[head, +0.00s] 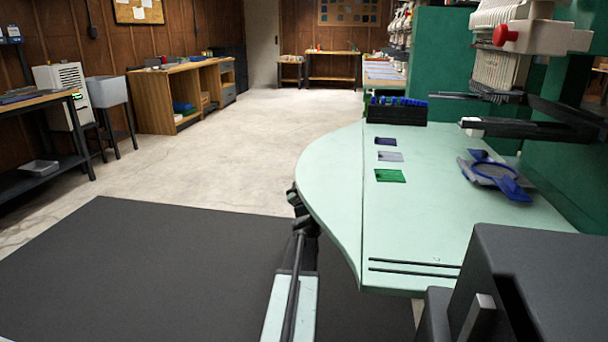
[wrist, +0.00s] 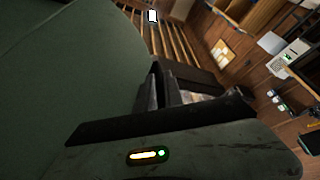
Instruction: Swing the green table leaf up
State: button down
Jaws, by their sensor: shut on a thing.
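The green table leaf (head: 332,185) is the pale green curved flap on the left of the machine table (head: 440,220). A seam runs between them, and the leaf looks about level with the tabletop. My gripper (head: 297,200) is at the leaf's left edge, shut on it, with my arm rising from below. In the wrist view the leaf's dark green surface (wrist: 60,60) fills the left side, and my dark gripper (wrist: 190,95) is close to its edge. The exact contact at the fingertips is hidden, as is whatever supports the leaf from below.
Several small cloth swatches (head: 390,157), a black rack of blue items (head: 396,110) and a blue hoop (head: 495,175) lie on the table. The embroidery machine (head: 525,40) stands above its right side. A dark mat (head: 150,270) and open concrete floor are to the left.

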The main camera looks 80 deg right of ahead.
jog(key=shift+s+a+r, duration=0.1)
jog(key=shift+r, duration=0.05)
jog(key=c, duration=1.5)
grip_release()
jog(key=b+v, duration=0.2)
jog(key=v, duration=0.5)
jog(key=shift+a+b, duration=0.3)
jog(key=shift+a, duration=0.05)
